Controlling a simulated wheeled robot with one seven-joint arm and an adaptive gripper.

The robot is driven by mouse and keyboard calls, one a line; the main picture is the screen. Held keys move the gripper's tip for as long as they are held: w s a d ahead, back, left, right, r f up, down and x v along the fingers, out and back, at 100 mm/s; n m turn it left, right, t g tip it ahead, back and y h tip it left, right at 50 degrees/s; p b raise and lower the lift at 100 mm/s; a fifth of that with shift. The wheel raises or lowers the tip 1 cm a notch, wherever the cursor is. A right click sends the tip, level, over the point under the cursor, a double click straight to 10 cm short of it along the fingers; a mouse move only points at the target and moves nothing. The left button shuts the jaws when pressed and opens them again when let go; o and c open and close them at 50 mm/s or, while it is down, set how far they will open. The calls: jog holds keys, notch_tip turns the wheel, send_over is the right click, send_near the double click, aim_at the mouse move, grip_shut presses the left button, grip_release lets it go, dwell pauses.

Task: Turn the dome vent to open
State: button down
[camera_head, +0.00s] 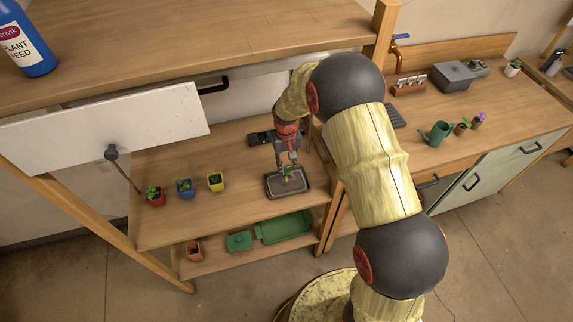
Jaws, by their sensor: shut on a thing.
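My gripper (289,168) points down over a small dark-rimmed tray (291,198) on the lower wooden shelf, to the left of my arm. The tray looks grey and glassy on top, perhaps a clear dome cover, with something green at its middle. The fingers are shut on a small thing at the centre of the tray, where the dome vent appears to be. The vent itself is tiny and mostly hidden by the fingertips. I cannot tell how far it is turned.
Red (157,198), blue (185,189) and yellow (215,182) plant pots stand left on the shelf. A dark object (261,138) lies behind the tray. A tilted white panel (105,127) hangs above. Green trays (286,228) sit below. A bench with a watering can (437,133) stands right.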

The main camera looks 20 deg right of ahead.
aim_at(287, 167)
dwell(0.3)
jog(key=c, duration=1.6)
grip_release()
jog(key=shift+o, duration=0.5)
notch_tip(287, 167, up, 8)
jog(key=shift+f, duration=0.25)
